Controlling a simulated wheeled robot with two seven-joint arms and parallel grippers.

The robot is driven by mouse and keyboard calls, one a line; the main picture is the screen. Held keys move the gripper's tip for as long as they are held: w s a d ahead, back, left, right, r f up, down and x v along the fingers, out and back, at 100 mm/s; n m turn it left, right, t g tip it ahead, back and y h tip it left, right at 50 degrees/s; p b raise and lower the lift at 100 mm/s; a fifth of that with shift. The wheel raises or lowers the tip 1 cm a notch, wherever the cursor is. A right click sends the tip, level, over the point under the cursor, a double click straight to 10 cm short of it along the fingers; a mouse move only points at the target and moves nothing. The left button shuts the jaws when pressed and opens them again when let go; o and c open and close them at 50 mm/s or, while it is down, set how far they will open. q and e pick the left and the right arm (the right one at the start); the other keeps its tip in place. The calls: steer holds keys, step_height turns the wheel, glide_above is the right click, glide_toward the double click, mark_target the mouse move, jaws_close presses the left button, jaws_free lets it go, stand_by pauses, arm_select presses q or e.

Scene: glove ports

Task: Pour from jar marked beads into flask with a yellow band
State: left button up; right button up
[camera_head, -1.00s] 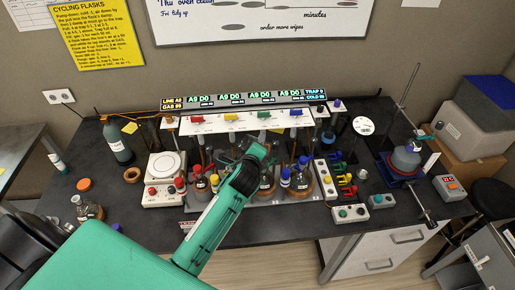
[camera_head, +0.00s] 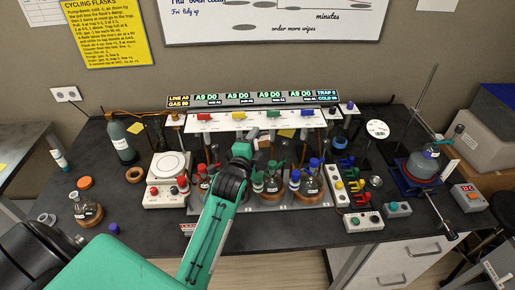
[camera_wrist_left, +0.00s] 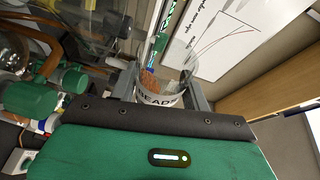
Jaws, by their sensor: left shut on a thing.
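My left gripper (camera_head: 243,152) reaches over the row of flasks at the middle of the bench. In the left wrist view it is shut on the clear jar marked beads (camera_wrist_left: 160,99), between its fingers (camera_wrist_left: 172,92). Orange-brown beads (camera_wrist_left: 147,80) show inside the jar, which looks tilted in that view. In the head view the jar is hidden or too small to make out. I cannot make out a yellow band on any flask; my arm covers part of the row. Flasks with green (camera_head: 273,186) and blue (camera_head: 310,184) caps show to its right. My right gripper is not in view.
A white valve panel (camera_head: 221,122) stands behind the flasks. A hotplate (camera_head: 168,165) is to the left, switch boxes (camera_head: 364,222) and a stand with a round flask (camera_head: 421,166) to the right. A separate flask (camera_head: 86,212) stands at the front left, near a blue cap (camera_head: 114,228).

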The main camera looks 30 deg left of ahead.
arm_select(q)
steer(key=shift+a, duration=0.1)
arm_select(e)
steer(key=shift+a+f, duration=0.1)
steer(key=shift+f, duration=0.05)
arm_select(q)
steer(key=shift+s+r+n, duration=0.1)
steer(key=shift+n, duration=0.3)
steer(key=shift+s+a+r+n+t, duration=0.1)
steer(key=shift+a+r+n+t, duration=0.1)
steer(key=shift+n+t, duration=0.2)
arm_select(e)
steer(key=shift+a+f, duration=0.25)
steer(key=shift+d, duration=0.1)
arm_select(q)
steer(key=shift+s+a+r+n+t+b, duration=0.2)
steer(key=shift+n+t+b, duration=0.15)
steer(key=shift+n, duration=0.45)
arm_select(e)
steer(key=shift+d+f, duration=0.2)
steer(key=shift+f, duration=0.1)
arm_select(q)
steer(key=shift+y, duration=0.3)
